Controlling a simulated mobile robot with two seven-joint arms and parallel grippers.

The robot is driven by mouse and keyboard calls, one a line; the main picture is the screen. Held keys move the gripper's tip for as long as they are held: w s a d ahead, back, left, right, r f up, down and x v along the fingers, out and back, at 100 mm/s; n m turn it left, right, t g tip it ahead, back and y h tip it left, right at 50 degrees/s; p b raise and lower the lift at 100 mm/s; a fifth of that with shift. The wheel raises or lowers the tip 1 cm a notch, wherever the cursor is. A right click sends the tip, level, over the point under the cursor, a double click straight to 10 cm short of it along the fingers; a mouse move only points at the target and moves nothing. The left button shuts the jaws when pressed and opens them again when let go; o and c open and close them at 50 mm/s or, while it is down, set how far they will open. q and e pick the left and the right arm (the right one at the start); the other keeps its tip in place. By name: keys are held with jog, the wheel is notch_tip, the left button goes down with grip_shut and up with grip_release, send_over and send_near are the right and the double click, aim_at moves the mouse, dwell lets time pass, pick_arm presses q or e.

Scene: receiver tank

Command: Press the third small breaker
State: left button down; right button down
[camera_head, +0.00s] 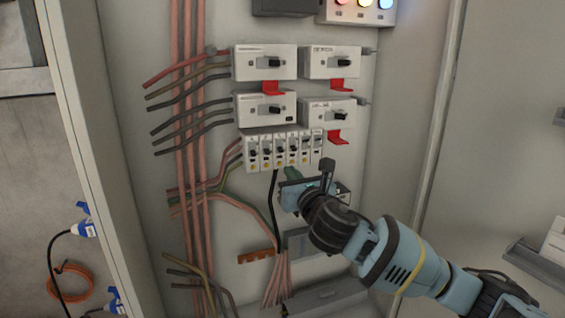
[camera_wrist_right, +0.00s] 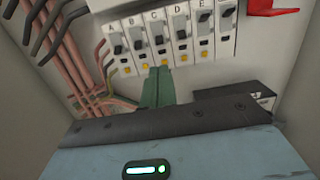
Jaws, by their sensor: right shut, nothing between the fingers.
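A row of small white breakers (camera_head: 283,149) with dark levers and yellow buttons sits below the larger switches in the open cabinet. In the right wrist view they carry letters from A on. The third small breaker (camera_wrist_right: 158,38), marked C, also shows in the head view (camera_head: 279,151); its lever is dark, with a yellow button below. My right gripper (camera_head: 291,172) is shut and empty, its green fingertips just below the row. In the wrist view the fingertips (camera_wrist_right: 157,73) point up near the lower end of breaker C; I cannot tell whether they touch it. My left gripper is not in view.
Four larger switches, one of them (camera_head: 264,62), with red tabs sit above the row. Copper pipes and cables (camera_head: 188,130) run down the left. A black cable (camera_head: 274,205) hangs beside my gripper. A panel with lit buttons (camera_head: 357,10) is at the top.

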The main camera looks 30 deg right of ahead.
aim_at(278, 156)
jog(key=x, duration=0.6)
jog(key=shift+w, duration=0.35)
jog(key=shift+d, duration=0.1)
jog(key=shift+w, duration=0.1)
